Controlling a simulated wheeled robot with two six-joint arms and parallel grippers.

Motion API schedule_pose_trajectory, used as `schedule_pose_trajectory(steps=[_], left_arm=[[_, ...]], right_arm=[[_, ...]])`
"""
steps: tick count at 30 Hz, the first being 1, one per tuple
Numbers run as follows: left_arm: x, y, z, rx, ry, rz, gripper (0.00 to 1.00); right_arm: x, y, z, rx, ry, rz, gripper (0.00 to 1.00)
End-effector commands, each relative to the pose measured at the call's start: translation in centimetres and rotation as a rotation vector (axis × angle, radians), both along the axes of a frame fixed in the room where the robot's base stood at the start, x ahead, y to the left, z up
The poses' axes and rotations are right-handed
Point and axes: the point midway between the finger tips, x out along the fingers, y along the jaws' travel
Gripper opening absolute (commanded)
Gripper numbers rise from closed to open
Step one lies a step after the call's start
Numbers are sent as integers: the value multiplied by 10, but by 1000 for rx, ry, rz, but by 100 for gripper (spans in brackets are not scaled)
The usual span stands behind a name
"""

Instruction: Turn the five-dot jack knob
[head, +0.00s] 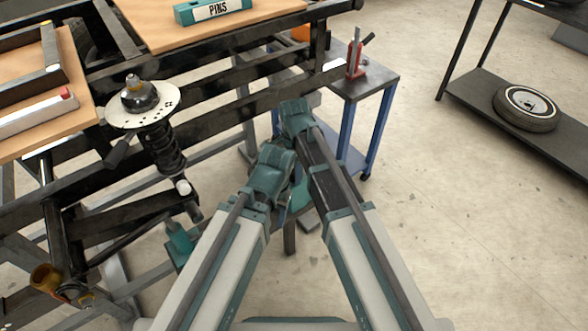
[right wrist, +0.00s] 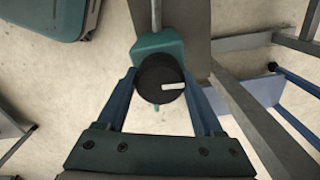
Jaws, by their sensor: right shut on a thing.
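In the right wrist view a round black knob (right wrist: 152,84) with a white pointer mark sits against a small teal block (right wrist: 160,46), from which a thin grey rod rises. My right gripper (right wrist: 160,80) is shut on the knob, one finger at each side. No dots can be made out on the knob face. In the head view my right arm reaches forward past the middle, and the arm itself hides its fingers and the knob. My left arm comes in beside it; its gripper is hidden.
A black coil-spring strut (head: 165,145) with a perforated round plate (head: 118,113) stands at the left on a dark frame. A small cart (head: 385,82) carries a red bottle jack (head: 355,68). A wheel (head: 528,105) lies on a shelf at right. The right floor is clear.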

Motion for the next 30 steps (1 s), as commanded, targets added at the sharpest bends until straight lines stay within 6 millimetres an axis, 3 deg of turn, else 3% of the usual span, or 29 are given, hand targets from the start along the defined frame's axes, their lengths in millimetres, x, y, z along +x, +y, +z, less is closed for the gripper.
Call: schedule_pose_trajectory(steps=[5, 6, 10, 22, 30], left_arm=[[0, 0, 0, 0, 0, 0, 57], [0, 0, 0, 0, 0, 0, 57], [0, 0, 0, 0, 0, 0, 57], [0, 0, 3, 0, 0, 0, 57], [0, 0, 24, 0, 0, 0, 57]], right_arm=[[0, 0, 0, 0, 0, 0, 13], [0, 0, 0, 0, 0, 0, 74], [0, 0, 0, 0, 0, 1, 97], [0, 0, 2, 0, 0, 1, 99], [0, 0, 24, 0, 0, 1, 99]])
